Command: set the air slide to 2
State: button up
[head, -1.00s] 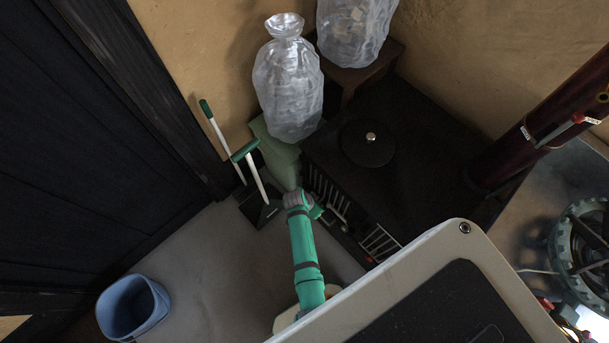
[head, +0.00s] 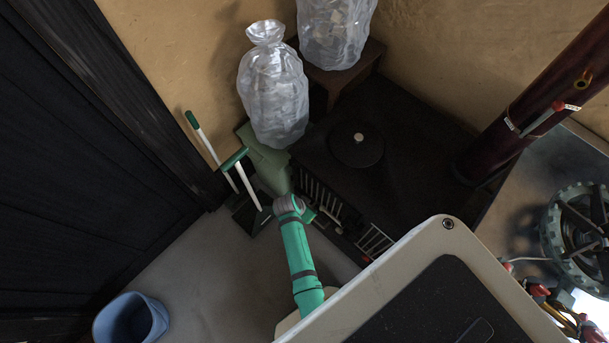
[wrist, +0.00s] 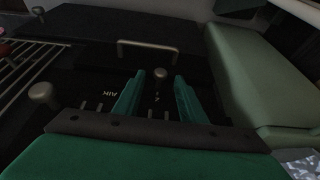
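The air slide is on the dark stove (head: 400,140); its front shows in the wrist view (wrist: 75,60). The word AIR reads upside down in the wrist view, with short pale marks and a small numeral near it. A round metal knob (wrist: 160,74) on a thin stem, apparently the slide's, stands between and just beyond my fingertips. My gripper (wrist: 158,82) is open, with its two green fingers apart on either side of the knob's line. I cannot tell whether they touch it, nor which number the slide is at. In the head view my gripper (head: 312,212) is small, low at the stove's front.
A second knob (wrist: 42,92) and a wire rack (wrist: 25,70) are at the left in the wrist view. A green box (wrist: 255,80) is close on the right. A brush and dustpan (head: 245,205) stand left of my arm. A blue bin (head: 130,318) is on the floor.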

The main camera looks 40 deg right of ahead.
jog(key=v, duration=0.8)
jog(key=shift+r, duration=0.25)
jog(key=shift+s+a, duration=0.1)
